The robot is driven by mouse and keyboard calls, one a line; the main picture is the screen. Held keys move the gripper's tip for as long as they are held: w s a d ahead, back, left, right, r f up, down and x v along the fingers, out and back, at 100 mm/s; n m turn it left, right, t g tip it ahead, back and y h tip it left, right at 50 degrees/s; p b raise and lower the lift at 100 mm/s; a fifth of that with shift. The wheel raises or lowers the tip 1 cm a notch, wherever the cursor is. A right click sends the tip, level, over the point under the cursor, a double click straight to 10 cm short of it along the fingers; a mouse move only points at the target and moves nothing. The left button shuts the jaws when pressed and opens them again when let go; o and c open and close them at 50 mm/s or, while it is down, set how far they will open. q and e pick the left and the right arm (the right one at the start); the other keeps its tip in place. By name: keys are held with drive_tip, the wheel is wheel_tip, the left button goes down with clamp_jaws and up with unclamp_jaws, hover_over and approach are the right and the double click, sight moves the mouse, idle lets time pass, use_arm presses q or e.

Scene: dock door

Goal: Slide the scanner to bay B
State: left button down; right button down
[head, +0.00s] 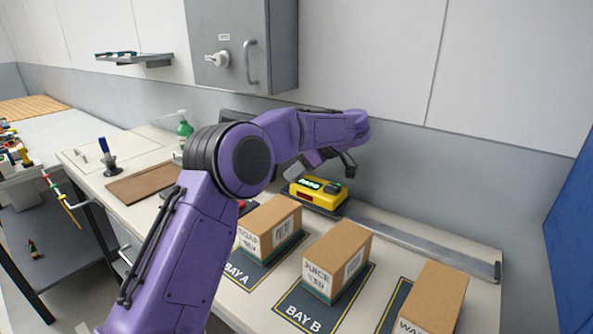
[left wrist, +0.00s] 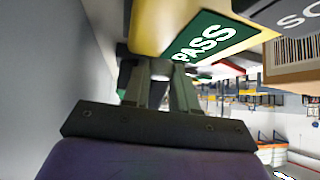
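The yellow scanner (head: 316,196), with a lit green display, sits on a rail behind the boxes, at the bay A end. In the left wrist view the scanner (left wrist: 150,25) is close, its green screen reading PASS. My left gripper (head: 338,165) is just above and behind the scanner, fingers apart; in the left wrist view a gap shows between the fingers (left wrist: 160,85). I see no clear contact with the scanner. The bay B mat (head: 297,316) lies in front of the rail, right of the bay A mat (head: 238,279). My right gripper is out of view.
A SOAP box (head: 270,226) stands at bay A, a JUICE box (head: 338,257) at bay B, and another box (head: 436,296) farther right. The rail (head: 420,245) is clear right of the scanner, up to its end stop (head: 497,270). The wall is close behind.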

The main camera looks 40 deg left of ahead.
sight(339, 190)
use_arm(q)
drive_tip(key=shift+d+r, duration=0.1)
drive_tip(key=shift+d, duration=0.1)
drive_tip(key=d+p, duration=0.6)
drive_tip(key=shift+w+d+r, duration=0.2)
drive_tip(key=shift+w+r, duration=0.15)
drive_tip(key=shift+r, duration=0.05)
drive_tip(key=d+p, duration=0.1)
drive_tip(key=d, duration=0.1)
drive_tip(key=d+p, duration=0.2)
drive_tip(key=d, duration=0.1)
drive_tip(key=w+d+p, duration=0.1)
drive_tip(key=d+p, duration=0.1)
drive_tip(key=d, duration=0.1)
drive_tip(key=shift+f, duration=0.3)
drive_tip(key=shift+d+f+p, duration=0.2)
drive_tip(key=shift+d+p, duration=0.2)
drive_tip(key=shift+d, duration=0.2)
drive_tip(key=c, duration=0.9)
unclamp_jaws()
drive_tip(key=shift+r, duration=0.1)
